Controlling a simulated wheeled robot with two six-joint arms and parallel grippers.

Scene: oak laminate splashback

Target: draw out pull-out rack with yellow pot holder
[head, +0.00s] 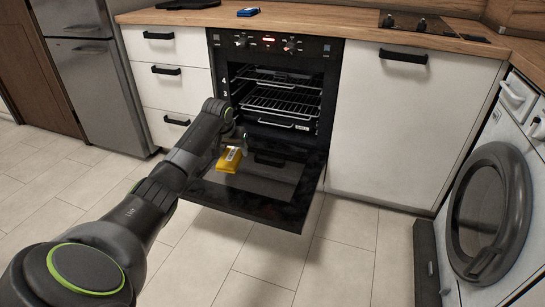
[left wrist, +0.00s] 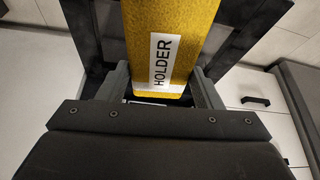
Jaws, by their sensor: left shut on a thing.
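The yellow pot holder (head: 230,159) hangs at the end of my left arm, above the lowered oven door (head: 262,195). My left gripper (head: 236,146) is shut on it. In the left wrist view the pot holder (left wrist: 172,30), with a white label reading HOLDER, sits between the two fingers of my left gripper (left wrist: 160,85). The oven is open, with wire racks inside. The pull-out rack (head: 281,106) is at mid height, inside the cavity, with a light bar at its front. The pot holder is apart from this bar. My right gripper is not in view.
White drawers (head: 170,87) with black handles stand left of the oven, and a white cupboard (head: 388,130) stands right of it. A washing machine (head: 492,205) is at the far right. A blue item (head: 248,12) lies on the wooden worktop. The tiled floor before the door is clear.

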